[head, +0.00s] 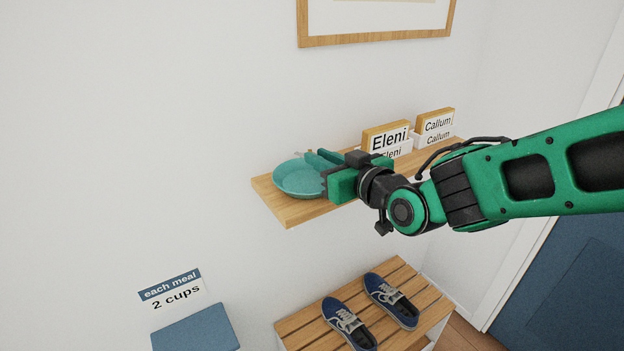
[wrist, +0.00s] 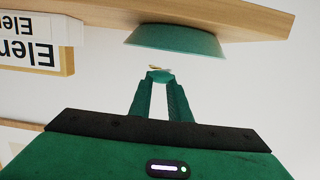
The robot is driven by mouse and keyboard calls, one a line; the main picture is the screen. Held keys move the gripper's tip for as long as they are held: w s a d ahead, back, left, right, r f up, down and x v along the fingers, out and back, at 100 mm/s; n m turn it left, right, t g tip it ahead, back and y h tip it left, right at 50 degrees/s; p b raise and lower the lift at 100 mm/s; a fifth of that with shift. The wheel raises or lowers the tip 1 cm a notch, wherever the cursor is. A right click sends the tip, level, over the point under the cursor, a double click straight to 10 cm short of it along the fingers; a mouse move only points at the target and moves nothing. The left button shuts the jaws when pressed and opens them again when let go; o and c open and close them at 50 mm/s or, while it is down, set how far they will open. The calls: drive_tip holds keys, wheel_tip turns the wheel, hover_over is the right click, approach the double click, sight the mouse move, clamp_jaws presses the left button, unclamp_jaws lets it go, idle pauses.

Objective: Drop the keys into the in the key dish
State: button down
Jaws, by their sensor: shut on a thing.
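The key dish (head: 290,184) is a round teal bowl at the left end of the wooden shelf. It also shows at the top of the wrist view (wrist: 178,40), which is upside down. My gripper (head: 316,161) is shut on the keys. In the wrist view its fingertips (wrist: 159,82) pinch a teal fob, with small metal keys (wrist: 160,68) sticking out past the tips. In the head view the fingers overlap the dish's right and far rim, and the keys show only as a small bit (head: 303,153). The keys look apart from the dish; the exact height is unclear.
The wooden shelf (head: 289,213) also bears name-labelled holders, Eleni (head: 388,141) and Callum (head: 436,125), right of the dish behind my wrist. A framed picture (head: 375,38) hangs above. Below are a slatted bench (head: 295,327) with blue shoes and a blue bin (head: 195,332).

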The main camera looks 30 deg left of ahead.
drive_tip(key=shift+f, duration=1.4)
drive_tip(key=c, duration=1.6)
unclamp_jaws()
drive_tip(key=shift+s, duration=0.1)
drive_tip(key=shift+d, duration=0.1)
drive_tip(key=v, duration=1)
drive_tip(key=shift+s+d, duration=0.1)
drive_tip(key=shift+d, duration=0.25)
